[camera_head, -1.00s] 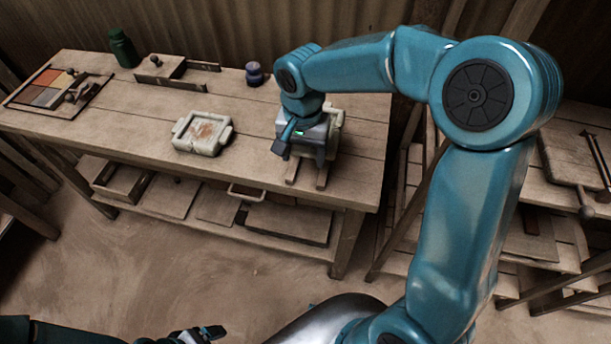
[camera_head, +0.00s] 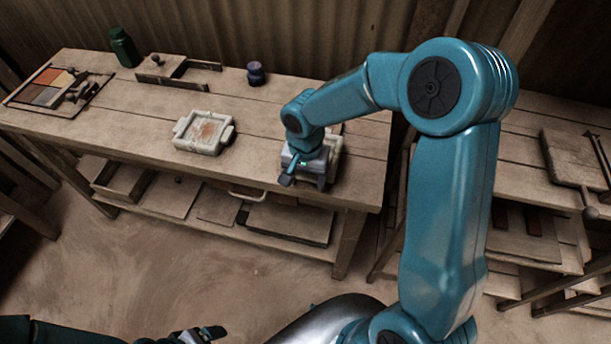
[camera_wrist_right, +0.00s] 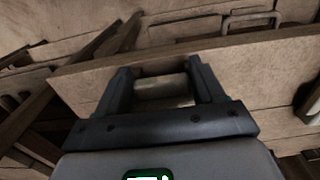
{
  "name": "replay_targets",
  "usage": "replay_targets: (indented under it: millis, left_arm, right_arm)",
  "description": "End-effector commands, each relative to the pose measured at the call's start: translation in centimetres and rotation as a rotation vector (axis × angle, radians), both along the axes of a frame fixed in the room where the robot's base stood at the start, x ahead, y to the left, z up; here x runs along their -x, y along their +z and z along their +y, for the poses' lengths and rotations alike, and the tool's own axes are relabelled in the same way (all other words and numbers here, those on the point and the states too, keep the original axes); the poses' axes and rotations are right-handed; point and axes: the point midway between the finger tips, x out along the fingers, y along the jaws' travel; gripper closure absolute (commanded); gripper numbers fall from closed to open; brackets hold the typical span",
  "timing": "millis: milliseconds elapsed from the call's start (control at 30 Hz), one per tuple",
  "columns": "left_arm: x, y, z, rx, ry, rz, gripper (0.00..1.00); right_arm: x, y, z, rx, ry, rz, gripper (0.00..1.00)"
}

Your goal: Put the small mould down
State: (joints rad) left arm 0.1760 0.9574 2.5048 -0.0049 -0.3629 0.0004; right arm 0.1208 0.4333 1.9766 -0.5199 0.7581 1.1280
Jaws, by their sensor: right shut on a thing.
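A pale small mould (camera_head: 334,152) is at the right end of the workbench, mostly hidden under my right gripper (camera_head: 303,168). Its pale edges show on both sides of the gripper. In the right wrist view my right gripper (camera_wrist_right: 163,82) is shut on a pale part of the mould (camera_wrist_right: 163,88) between its two dark fingers. I cannot tell whether the mould's underside touches the bench or the wooden strips there. My left gripper (camera_head: 205,333) is at the bottom edge, away from the bench; its jaws are too unclear to read.
Another pale mould (camera_head: 203,132) with a brownish inside lies mid-bench (camera_head: 120,103). Bare bench lies between the two moulds.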

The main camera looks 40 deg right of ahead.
Motion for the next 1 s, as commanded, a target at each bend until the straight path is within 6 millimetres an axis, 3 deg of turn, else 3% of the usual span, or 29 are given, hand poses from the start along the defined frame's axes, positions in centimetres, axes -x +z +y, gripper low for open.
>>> replay_targets:
  millis: [33,100,467,800,1000]
  left_arm:
    - [0.0,-0.1,0.0,0.0,0.0,0.0,0.15]
    - [0.0,-0.1,0.0,0.0,0.0,0.0,0.15]
    - [0.0,0.2,0.0,0.0,0.0,0.0,0.15]
    - [0.0,0.5,0.0,0.0,0.0,0.0,0.15]
    - [0.0,0.6,0.0,0.0,0.0,0.0,0.15]
  right_arm:
    - [0.0,-0.1,0.0,0.0,0.0,0.0,0.22]
    - [0.0,0.0,0.0,0.0,0.0,0.0,0.06]
    - [-0.1,0.6,0.0,0.001,0.0,-0.002,0.06]
    - [-0.1,7.9,0.0,0.001,0.001,-0.006,0.06]
    - [-0.1,11.2,0.0,0.001,0.0,-0.003,0.06]
